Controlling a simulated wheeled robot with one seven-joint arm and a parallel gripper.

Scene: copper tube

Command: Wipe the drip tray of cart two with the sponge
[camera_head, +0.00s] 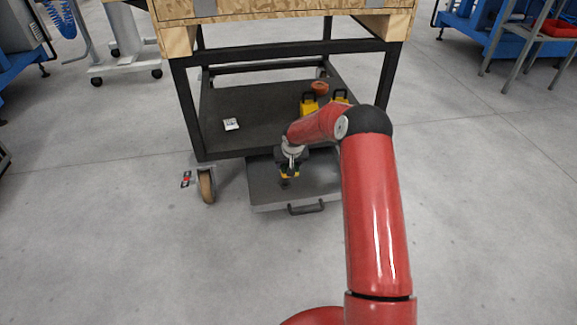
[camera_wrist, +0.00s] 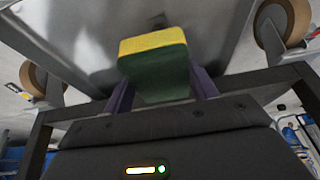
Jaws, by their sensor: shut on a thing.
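My gripper (camera_head: 289,165) is shut on a sponge with a yellow layer and a green layer. The sponge (camera_wrist: 155,66) shows in the wrist view between my two purple fingers (camera_wrist: 162,88). The grey drip tray (camera_head: 325,183) sticks out at the front below the cart's lower shelf, with a dark handle (camera_head: 307,208) on its front edge. My gripper is over the left part of the tray. I cannot tell whether the sponge touches it. The tray's grey surface (camera_wrist: 205,25) fills the upper middle of the wrist view, with a darker patch (camera_wrist: 103,78) beside the sponge.
The cart has a black frame (camera_head: 187,115), a wooden top (camera_head: 270,8) and a caster (camera_head: 207,187) left of the tray. Yellow items (camera_head: 309,104), an orange round thing (camera_head: 320,87) and a white box (camera_head: 231,124) are on its shelf. The floor in front is clear.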

